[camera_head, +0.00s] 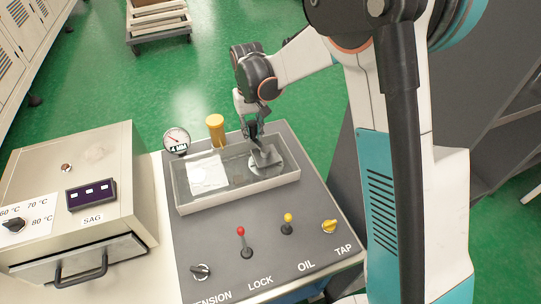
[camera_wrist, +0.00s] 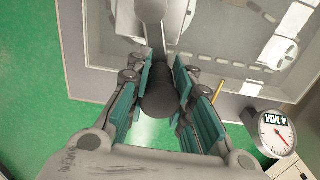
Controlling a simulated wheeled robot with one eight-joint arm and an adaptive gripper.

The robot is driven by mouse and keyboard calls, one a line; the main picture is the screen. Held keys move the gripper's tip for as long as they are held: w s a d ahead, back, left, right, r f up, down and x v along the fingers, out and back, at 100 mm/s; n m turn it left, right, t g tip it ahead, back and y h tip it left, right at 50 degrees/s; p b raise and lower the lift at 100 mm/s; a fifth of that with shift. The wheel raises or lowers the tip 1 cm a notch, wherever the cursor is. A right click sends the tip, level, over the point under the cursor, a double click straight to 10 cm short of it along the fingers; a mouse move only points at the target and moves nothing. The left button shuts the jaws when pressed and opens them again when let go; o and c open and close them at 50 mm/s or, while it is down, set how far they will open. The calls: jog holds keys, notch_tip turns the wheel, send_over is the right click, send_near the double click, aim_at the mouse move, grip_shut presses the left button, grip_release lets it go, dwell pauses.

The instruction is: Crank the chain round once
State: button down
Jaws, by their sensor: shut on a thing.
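The crank is a grey disc and arm (camera_head: 266,160) at the right end of a shallow, clear-topped box on the dark panel. In the wrist view its pale grey arm (camera_wrist: 150,12) runs up from a dark round handle (camera_wrist: 160,101). My gripper (camera_head: 256,136) reaches down to the crank from above. In the wrist view my gripper (camera_wrist: 163,88) has its teal-padded fingers on both sides of the handle, shut on it. Part of what looks like the chain (camera_wrist: 245,50) shows under the clear cover, blurred by glare.
A "4 MM" gauge (camera_head: 177,140) and a yellow-capped post (camera_head: 215,128) stand behind the box. A SAG cabinet (camera_head: 75,190) is at left.

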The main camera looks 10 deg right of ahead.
jog(key=shift+s+d+f, duration=0.1)
jog(key=shift+d, duration=0.05)
jog(key=shift+w+d, duration=0.2)
jog(key=shift+d, duration=0.35)
jog(key=shift+w+d, duration=0.15)
jog(key=shift+d, duration=0.35)
jog(key=shift+d, duration=1.05)
jog(key=shift+s+d, duration=0.1)
